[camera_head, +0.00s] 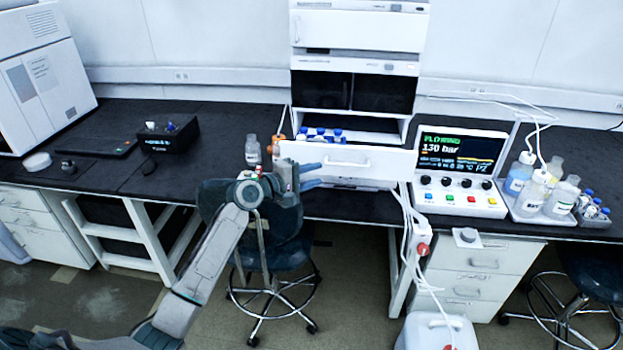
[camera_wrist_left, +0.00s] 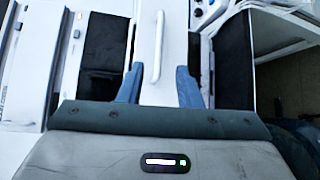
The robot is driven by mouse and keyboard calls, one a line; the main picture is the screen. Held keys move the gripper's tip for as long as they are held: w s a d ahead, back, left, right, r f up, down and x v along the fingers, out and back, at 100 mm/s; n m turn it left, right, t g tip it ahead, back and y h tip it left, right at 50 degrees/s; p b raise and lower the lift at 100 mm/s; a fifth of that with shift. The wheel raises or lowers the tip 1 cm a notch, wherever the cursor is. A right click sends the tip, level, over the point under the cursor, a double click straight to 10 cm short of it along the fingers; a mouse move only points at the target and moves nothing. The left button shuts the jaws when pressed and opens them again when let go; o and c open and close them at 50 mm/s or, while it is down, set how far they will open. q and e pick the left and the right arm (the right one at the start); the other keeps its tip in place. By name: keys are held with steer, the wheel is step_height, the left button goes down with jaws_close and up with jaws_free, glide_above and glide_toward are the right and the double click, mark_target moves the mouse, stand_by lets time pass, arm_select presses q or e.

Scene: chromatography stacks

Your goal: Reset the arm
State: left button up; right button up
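My left gripper (camera_head: 312,175) is in front of the chromatography stack (camera_head: 357,65), at the left part of the pulled-out white drawer (camera_head: 385,160). Several blue-capped vials (camera_head: 322,135) stand in the drawer. My right gripper is not in view.
A control box (camera_head: 461,170) reading 130 bar stands right of the drawer, with a bottle tray (camera_head: 520,214) beside it. A clear bottle (camera_head: 253,149) and an orange-brown bottle stand left of the stack. A stool (camera_head: 270,250) is below my arm. The left bench has free room.

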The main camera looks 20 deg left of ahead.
arm_select(q)
steer(key=shift+s, duration=0.15)
steer(key=shift+a, duration=0.1)
